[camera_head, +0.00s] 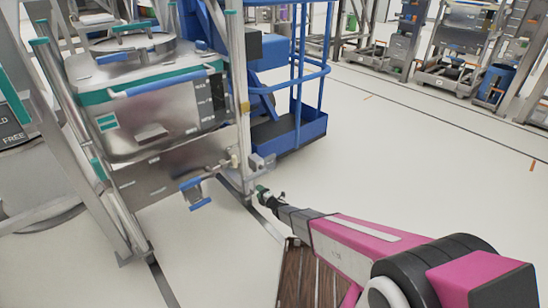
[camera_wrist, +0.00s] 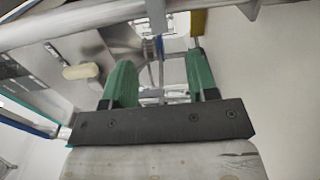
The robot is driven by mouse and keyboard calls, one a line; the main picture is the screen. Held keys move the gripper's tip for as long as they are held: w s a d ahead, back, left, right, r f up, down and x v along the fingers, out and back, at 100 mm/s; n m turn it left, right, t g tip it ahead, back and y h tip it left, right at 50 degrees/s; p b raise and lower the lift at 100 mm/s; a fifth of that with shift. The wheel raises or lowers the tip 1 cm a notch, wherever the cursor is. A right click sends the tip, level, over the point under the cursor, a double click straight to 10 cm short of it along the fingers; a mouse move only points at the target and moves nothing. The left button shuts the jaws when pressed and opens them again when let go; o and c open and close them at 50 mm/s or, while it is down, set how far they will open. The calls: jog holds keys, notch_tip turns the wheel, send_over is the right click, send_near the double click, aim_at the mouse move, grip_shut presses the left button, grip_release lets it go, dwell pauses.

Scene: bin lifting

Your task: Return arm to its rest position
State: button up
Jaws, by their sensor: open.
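My arm reaches out from the lower right in the head view, extended toward the metal bin and its frame. My gripper (camera_head: 262,191) is at the arm's far end, low and just right of the frame's lower right corner. In the wrist view its two green fingers (camera_wrist: 160,82) stand apart with nothing between them, so it is open and empty. The steel bin (camera_head: 160,115) with a teal band and blue handle bar is held in the metal frame (camera_head: 240,100), up and left of my gripper. I cannot tell whether the gripper touches the frame.
A blue wheeled platform (camera_head: 290,130) with rails stands behind the frame. A blue-handled part (camera_head: 196,192) juts from the frame, left of my gripper. A slatted brown wooden surface (camera_head: 300,275) lies under my arm. The pale floor (camera_head: 420,170) to the right is clear. More racks stand at the back.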

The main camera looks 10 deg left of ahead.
jog(key=d+r+m+g+h, duration=0.1)
jog(key=d+r+m+h, duration=0.6)
jog(key=d, duration=0.7)
jog(key=d+r+m+g+h, duration=0.1)
jog(key=d+r+m+h, duration=0.4)
jog(key=d+r+m, duration=0.6)
jog(key=s+d+r+m+g, duration=0.4)
jog(key=s+d+r, duration=0.2)
jog(key=s+d, duration=0.3)
jog(key=s+d+r+m+g+h, duration=0.1)
jog(key=s+d+r+m+g, duration=0.4)
jog(key=s+d, duration=0.4)
jog(key=s+r, duration=0.1)
jog(key=s, duration=0.4)
jog(key=shift+s+d+m+h, duration=0.2)
jog(key=shift+s+m+h, duration=0.05)
jog(key=shift+m+h, duration=0.05)
jog(key=shift+s+d+r+g, duration=0.1)
jog(key=shift+s+r+g, duration=0.2)
jog(key=shift+s+g, duration=0.1)
jog(key=shift+c, duration=0.3)
